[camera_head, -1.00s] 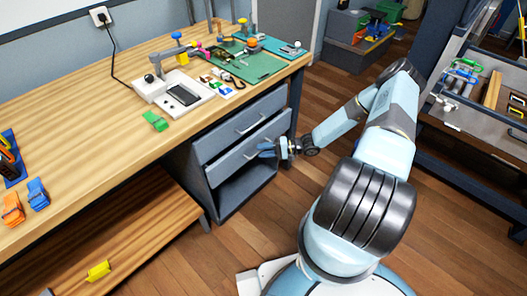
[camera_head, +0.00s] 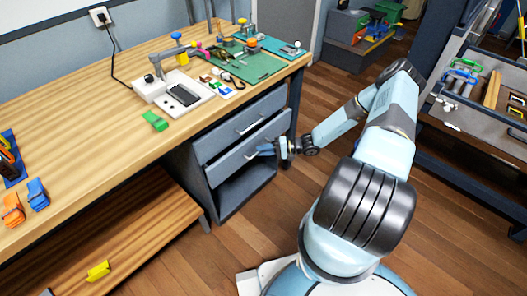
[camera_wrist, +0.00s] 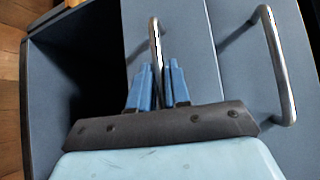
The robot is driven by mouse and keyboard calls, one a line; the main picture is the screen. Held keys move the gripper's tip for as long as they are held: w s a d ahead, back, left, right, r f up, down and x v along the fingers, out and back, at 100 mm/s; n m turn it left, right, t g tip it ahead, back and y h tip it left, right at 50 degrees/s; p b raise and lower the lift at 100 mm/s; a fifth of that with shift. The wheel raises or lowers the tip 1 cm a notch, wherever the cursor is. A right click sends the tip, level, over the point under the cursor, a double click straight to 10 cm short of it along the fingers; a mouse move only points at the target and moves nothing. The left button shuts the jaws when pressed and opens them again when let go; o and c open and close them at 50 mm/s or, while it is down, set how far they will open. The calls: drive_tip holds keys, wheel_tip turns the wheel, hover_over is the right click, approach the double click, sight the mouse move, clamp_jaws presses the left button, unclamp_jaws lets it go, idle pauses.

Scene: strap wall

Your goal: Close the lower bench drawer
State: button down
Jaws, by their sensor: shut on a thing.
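The lower bench drawer (camera_head: 232,164) is the lower of two grey drawer fronts under the wooden bench. In the head view its front looks close to level with the upper drawer (camera_head: 225,136); I cannot tell whether a small gap remains. My gripper (camera_head: 268,149) is at this front, with its blue fingers pointing at it. In the wrist view my gripper (camera_wrist: 160,82) has one finger on each side of the lower drawer's metal handle (camera_wrist: 155,42) and is shut on it. The fingers and gripper body hide part of the handle.
The upper drawer's handle (camera_wrist: 276,62) stands out close beside my gripper in the wrist view. A dark open compartment (camera_wrist: 80,60) lies below the lower drawer. A grey tool cart (camera_head: 480,140) stands at the right. Wooden floor around my base is clear.

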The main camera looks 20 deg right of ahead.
sight(256, 146)
drive_tip(key=shift+f, duration=0.15)
drive_tip(key=shift+w+a, duration=0.55)
drive_tip(key=shift+w, duration=0.3)
drive_tip(key=shift+w+a, duration=0.55)
drive_tip(key=shift+w, duration=0.3)
drive_tip(key=c, duration=1.2)
unclamp_jaws()
drive_tip(key=shift+o, duration=0.2)
drive_tip(key=v, duration=1.3)
drive_tip(key=shift+d, duration=0.35)
